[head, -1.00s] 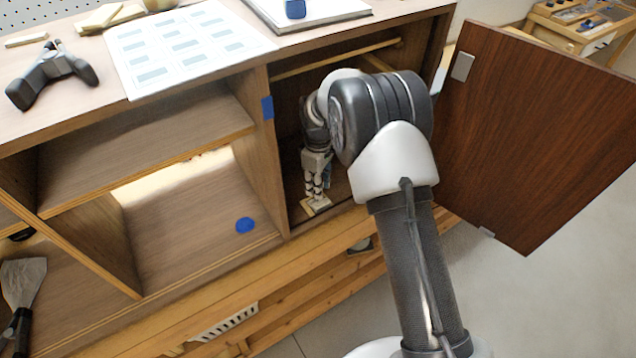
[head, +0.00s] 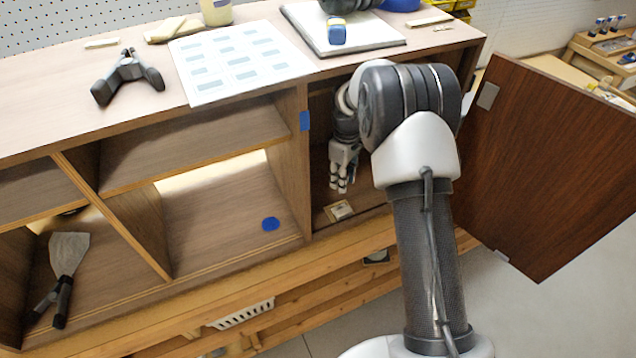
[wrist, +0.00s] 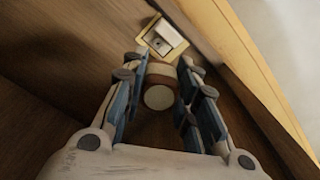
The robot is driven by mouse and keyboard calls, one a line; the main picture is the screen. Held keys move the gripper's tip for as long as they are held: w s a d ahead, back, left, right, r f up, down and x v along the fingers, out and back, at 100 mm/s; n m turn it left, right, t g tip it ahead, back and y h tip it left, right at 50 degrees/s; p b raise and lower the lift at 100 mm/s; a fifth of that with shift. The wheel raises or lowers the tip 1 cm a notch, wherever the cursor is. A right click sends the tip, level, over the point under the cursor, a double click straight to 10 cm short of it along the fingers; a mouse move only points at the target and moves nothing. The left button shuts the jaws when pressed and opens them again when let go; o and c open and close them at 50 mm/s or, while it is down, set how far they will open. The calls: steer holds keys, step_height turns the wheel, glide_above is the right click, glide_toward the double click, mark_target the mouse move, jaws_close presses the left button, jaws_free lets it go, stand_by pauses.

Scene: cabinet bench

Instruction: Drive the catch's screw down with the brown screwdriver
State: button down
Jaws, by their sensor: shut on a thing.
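The catch (head: 340,210) lies on the floor of the right cabinet bay, near its front edge. In the wrist view the catch (wrist: 165,37) is a yellowish plate with a pale block and a small dark spot, perhaps the screw. My gripper (head: 341,188) points down inside this bay, with a gap between its fingertips and the catch. In the wrist view my gripper (wrist: 162,88) is shut on the brown screwdriver (wrist: 159,97), whose round, pale handle end faces the camera. The screwdriver's tip is hidden behind its handle.
The open cabinet door (head: 550,160) stands to the right of my arm. An upright divider (head: 305,165) bounds the bay on the left. A blue disc (head: 271,224) lies in the middle bay, and a scraper (head: 66,265) lies in the left one.

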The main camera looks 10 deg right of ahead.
steer(key=shift+d+f, duration=0.1)
steer(key=shift+f, duration=0.1)
steer(key=shift+f+b, duration=2)
steer(key=shift+f, duration=0.9)
steer(key=shift+f, duration=0.4)
